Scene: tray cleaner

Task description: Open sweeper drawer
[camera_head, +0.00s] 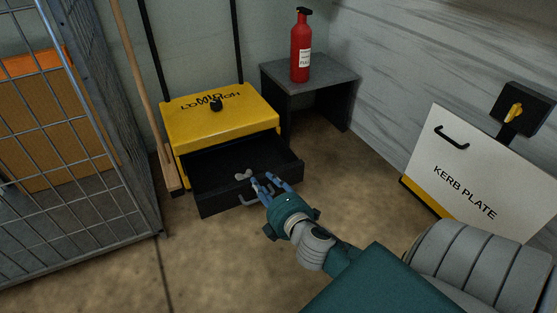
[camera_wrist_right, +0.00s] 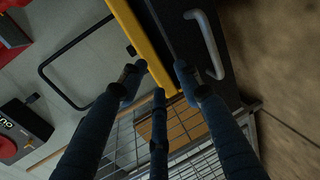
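The yellow sweeper (camera_head: 221,118) stands against the back wall. Its black drawer (camera_head: 205,204) is pulled out at the front, and its inside shows, with a small pale item (camera_head: 243,175) in it. The grey drawer handle (camera_head: 248,201) is on the drawer front; it also shows in the right wrist view (camera_wrist_right: 207,42). My right gripper (camera_head: 269,180) is at the drawer front, just right of the handle. In the right wrist view its fingers (camera_wrist_right: 158,82) are spread with nothing held between them; one fingertip is close to the handle. My left gripper is not in view.
A wire cage (camera_head: 110,130) with an orange-brown box stands at left. A wooden-handled broom (camera_head: 140,85) leans between cage and sweeper. A red extinguisher (camera_head: 301,55) stands on a grey table (camera_head: 335,76). A white kerb plate (camera_head: 480,165) is at right. The floor before the drawer is clear.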

